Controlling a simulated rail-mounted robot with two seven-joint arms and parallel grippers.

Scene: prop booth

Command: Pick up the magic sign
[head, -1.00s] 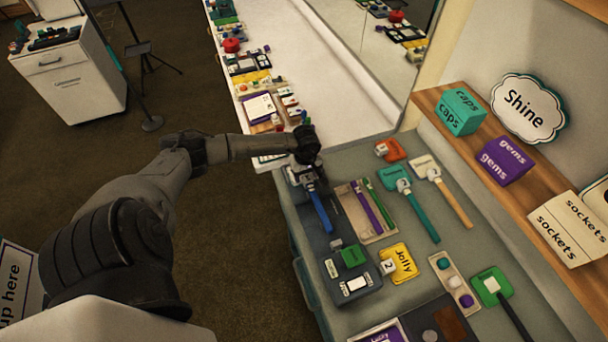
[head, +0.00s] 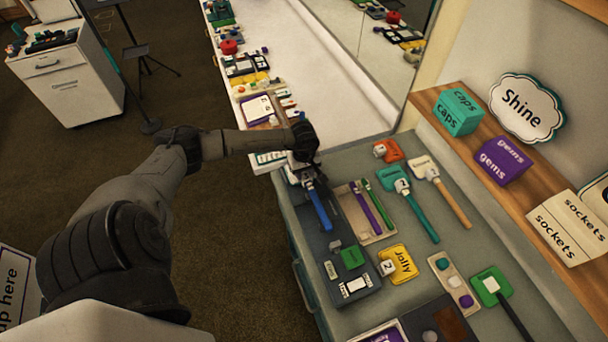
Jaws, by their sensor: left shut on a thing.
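My left gripper (head: 302,172) is shut on a sign with a blue handle (head: 319,206) at the far left of the grey counter. The handle points toward the near right. The sign's face is mostly hidden by the gripper and wrist, so I cannot read any word on it or tell whether it is clear of the dark tray (head: 350,303) below. An orange sign (head: 388,151), a teal-handled sign (head: 420,215) and a white sign with a tan handle (head: 453,203) lie to the right. My right gripper is not in view.
A beige tray (head: 380,238) with purple and green sticks lies close to the right of the gripper. A wooden shelf (head: 466,149) and a mirror (head: 375,60) border the counter.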

